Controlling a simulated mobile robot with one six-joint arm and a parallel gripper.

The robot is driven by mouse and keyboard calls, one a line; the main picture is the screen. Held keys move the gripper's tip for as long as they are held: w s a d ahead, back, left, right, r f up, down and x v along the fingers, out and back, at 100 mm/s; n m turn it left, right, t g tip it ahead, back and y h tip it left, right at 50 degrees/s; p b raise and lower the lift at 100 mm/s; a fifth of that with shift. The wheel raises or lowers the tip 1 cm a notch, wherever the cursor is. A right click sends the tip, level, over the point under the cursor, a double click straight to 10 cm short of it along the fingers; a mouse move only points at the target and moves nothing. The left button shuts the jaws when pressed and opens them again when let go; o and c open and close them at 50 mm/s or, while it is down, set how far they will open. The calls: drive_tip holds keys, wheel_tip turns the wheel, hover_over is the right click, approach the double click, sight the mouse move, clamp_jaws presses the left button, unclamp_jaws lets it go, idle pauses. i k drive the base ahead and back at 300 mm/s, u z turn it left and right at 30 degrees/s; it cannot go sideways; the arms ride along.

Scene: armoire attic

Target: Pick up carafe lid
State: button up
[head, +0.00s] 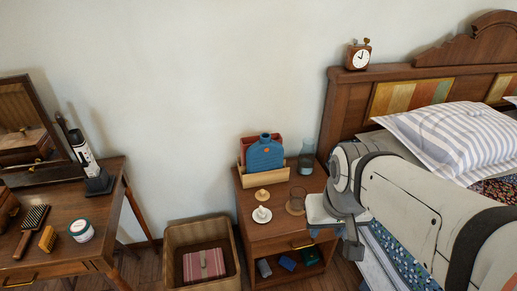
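A blue-green glass carafe (306,157) stands upright at the back right of the nightstand (283,233). Two small knobbed pieces lie at the left of the nightstand top: a tan one (262,194) and a white one (262,214) in front of it. Either could be the carafe lid; they are too small to tell. My gripper (334,238) is at the nightstand's right front edge, to the right of both pieces and apart from them. Its fingers are partly hidden, and I cannot tell how wide they are apart.
A clear brownish glass (296,201) stands between the small pieces and my gripper. A wooden holder with a blue bottle-shaped item (265,153) stands behind. A bin (174,238) is left, the bed (376,262) right.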

sight(263, 195)
drive_tip(key=i, duration=1)
